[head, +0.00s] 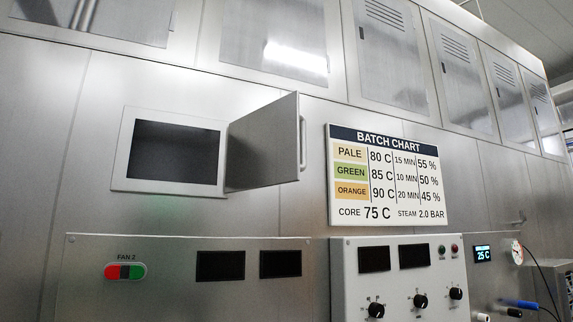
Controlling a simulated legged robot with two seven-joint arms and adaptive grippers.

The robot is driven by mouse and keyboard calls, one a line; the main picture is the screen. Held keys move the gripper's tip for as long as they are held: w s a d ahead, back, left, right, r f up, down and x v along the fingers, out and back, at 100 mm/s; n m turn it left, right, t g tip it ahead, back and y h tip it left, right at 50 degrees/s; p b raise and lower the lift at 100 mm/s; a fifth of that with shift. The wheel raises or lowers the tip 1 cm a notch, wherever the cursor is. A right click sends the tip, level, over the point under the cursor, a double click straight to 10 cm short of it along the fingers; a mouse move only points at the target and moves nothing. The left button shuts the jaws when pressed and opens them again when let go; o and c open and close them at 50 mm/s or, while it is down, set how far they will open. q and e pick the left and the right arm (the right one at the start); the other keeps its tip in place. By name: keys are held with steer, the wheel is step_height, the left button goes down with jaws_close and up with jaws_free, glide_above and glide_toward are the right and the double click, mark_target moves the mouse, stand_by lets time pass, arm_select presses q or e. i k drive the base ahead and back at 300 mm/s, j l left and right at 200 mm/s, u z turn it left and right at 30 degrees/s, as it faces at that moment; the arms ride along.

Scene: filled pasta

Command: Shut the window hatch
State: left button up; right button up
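The window hatch is a square metal door (262,142) on the steel wall in the head view. It is hinged at the right side of its white frame (122,150) and stands open, swung out to the right. A light vertical handle (302,147) is on the door's outer edge. The dark opening (175,154) is uncovered and its inside is too dark to make out. Neither of my grippers shows in the head view.
A batch chart (388,177) hangs on the wall right of the door. Below are a panel with a red and green fan switch (125,271), and a white control box (400,285) with knobs. Louvred cabinets (390,50) run along the top. The space before the hatch looks clear.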

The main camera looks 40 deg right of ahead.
mark_target(267, 146)
steer(key=l+u, duration=0.1)
steer(key=l, duration=0.4)
steer(key=k+l+u, duration=0.1)
steer(key=l, duration=0.9)
steer(key=k+l+u, duration=0.15)
steer(key=l, duration=0.35)
steer(key=l+u, duration=0.1)
steer(key=l, duration=0.4)
steer(key=l+u, duration=0.2)
steer(key=i+l, duration=0.05)
steer(key=l, duration=0.05)
